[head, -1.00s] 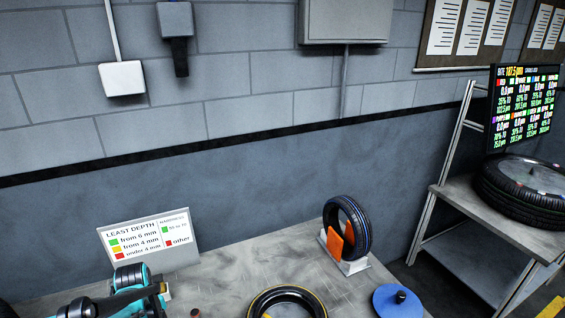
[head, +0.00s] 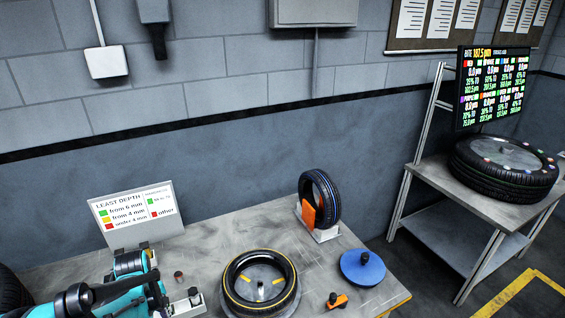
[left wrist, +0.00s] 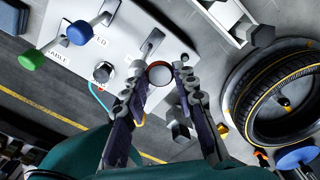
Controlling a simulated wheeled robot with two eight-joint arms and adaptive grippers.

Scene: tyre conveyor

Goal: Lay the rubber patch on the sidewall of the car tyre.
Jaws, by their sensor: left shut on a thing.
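A black tyre with a yellow ring (head: 233,294) lies flat on the table; its upper sidewall faces up. It also shows at the right in the left wrist view (left wrist: 238,114). A second tyre (head: 331,197) with a blue stripe stands upright in a stand. My left gripper (left wrist: 162,72) is closed around a small round pale disc with a dark red rim (left wrist: 160,74), apparently the rubber patch, above a grey control panel and left of the flat tyre. In the head view my left arm enters at lower left; its fingertips are hard to make out. My right gripper is not in view.
The panel (left wrist: 125,40) carries a blue knob (left wrist: 80,33), a green knob (left wrist: 32,60) and levers. A blue disc with a black knob (head: 362,272) and an orange tool (head: 336,301) lie right of the flat tyre. A sign (head: 136,215) stands behind. A large tyre (head: 500,185) lies on the right-hand bench.

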